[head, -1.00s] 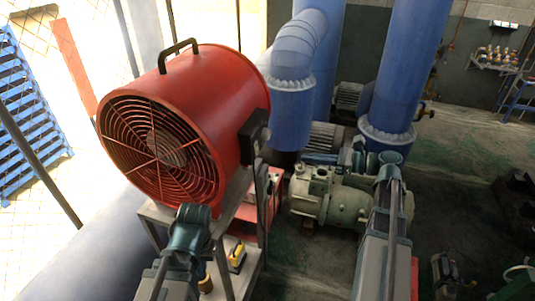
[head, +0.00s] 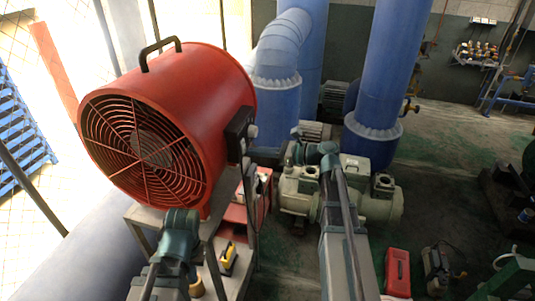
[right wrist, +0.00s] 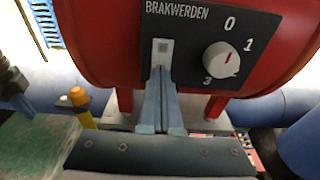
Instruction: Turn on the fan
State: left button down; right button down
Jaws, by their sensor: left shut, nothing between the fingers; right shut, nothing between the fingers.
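The fan is a large red drum (head: 206,95) with a round front grille (head: 142,150), on a metal stand at left in the head view. Its dark control box (head: 239,134) is on its right side.
The fan's metal stand (head: 155,217) has a lower shelf with a yellow-and-black device (head: 228,258). A pale green pump (head: 378,205) and blue pipes (head: 385,70) are right of the fan. A red case (head: 397,272) lies on the floor.

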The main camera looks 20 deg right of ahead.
jog(key=shift+w+a, duration=0.15)
jog(key=shift+a, duration=0.1)
